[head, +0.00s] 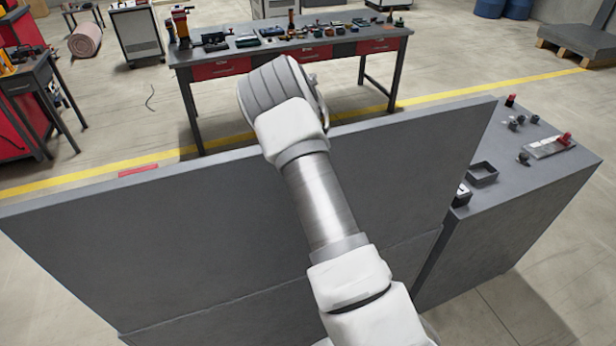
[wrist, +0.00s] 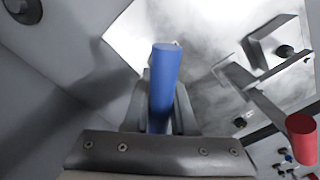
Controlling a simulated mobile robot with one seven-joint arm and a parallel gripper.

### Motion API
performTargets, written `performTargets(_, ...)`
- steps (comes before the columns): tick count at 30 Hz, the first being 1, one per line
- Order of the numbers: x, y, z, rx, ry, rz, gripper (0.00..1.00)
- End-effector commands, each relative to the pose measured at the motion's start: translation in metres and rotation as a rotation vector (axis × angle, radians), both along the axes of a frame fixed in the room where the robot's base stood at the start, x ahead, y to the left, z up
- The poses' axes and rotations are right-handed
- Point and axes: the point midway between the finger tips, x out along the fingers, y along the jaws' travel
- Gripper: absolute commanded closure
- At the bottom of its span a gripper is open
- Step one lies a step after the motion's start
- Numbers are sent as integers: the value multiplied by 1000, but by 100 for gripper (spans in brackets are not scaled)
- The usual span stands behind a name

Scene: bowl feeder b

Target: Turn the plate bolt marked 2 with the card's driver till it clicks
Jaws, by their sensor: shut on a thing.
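In the wrist view my gripper (wrist: 165,112) is shut on a blue cylindrical handle (wrist: 165,80), which stands up between the two fingers. I take it for the driver's handle, but its tip is not seen. A bright metal plate (wrist: 205,55) lies beyond the handle. No number, card or marked bolt can be made out. A dark round knob or bolt head (wrist: 22,8) shows at the top left corner. In the head view my arm reaches over a grey panel, and my gripper and the handle are hidden.
A metal bracket (wrist: 272,38) and a red cylinder (wrist: 302,140) are right of the handle. In the head view the grey panel (head: 180,240) crosses in front; a side counter (head: 520,210) holds a small tray (head: 482,172), dark parts and a red-handled item (head: 565,138).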

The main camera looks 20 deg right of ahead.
Motion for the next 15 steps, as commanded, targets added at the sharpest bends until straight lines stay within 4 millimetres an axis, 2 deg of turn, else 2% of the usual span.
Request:
performTargets(10,1,0,2,-2,-1,-194,100)
performTargets(15,1,0,1,0,-3,-210,100)
